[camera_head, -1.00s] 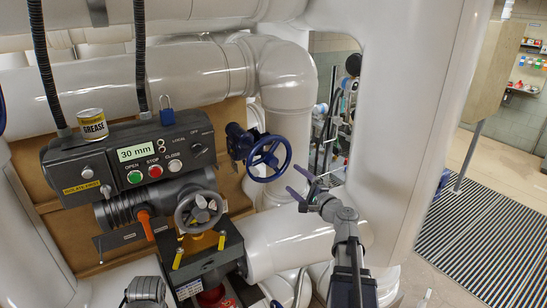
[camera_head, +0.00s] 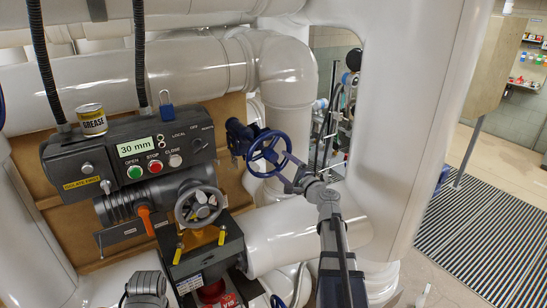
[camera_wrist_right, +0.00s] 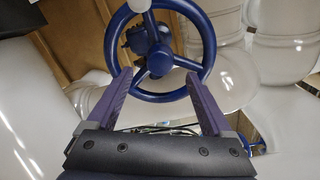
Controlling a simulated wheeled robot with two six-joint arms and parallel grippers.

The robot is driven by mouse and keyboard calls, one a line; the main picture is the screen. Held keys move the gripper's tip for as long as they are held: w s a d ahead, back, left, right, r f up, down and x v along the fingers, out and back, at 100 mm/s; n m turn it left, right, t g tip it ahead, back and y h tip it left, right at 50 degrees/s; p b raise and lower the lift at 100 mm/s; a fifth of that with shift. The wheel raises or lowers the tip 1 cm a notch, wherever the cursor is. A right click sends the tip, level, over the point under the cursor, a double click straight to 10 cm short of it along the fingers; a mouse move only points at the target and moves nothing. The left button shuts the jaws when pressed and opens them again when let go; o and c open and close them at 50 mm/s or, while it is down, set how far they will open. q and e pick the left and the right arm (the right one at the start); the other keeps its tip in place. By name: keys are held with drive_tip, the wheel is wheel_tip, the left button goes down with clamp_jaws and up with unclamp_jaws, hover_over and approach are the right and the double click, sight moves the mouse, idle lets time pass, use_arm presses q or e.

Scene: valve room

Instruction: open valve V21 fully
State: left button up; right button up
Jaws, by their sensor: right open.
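A blue handwheel (camera_head: 268,153) with spokes stands on a dark blue valve body in front of the white pipe bend. It fills the upper middle of the right wrist view (camera_wrist_right: 160,97). I can read no V21 tag on it. My right gripper (camera_head: 290,170) is open at the wheel's lower right side. In the right wrist view its purple fingers (camera_wrist_right: 146,78) lie on either side of the near rim and overlap it. I cannot tell whether they touch it. My left gripper is not in view; only a grey part of my left arm shows at the bottom left.
A grey actuator box (camera_head: 95,165) with a 30 mm display and buttons stands left. It carries a grease can (camera_head: 92,120), a blue padlock (camera_head: 167,113) and a grey handwheel (camera_head: 199,207). A thick white column (camera_head: 400,130) stands right of the blue wheel.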

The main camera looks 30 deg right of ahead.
sight(275, 157)
idle(0.5)
drive_tip(key=m, duration=1.6)
drive_tip(key=shift+w, duration=0.15)
drive_tip(key=shift+w+a, duration=0.2)
drive_tip(key=shift+w, duration=2.85)
drive_tip(key=shift+w+r, duration=0.15)
drive_tip(key=shift+r, duration=0.05)
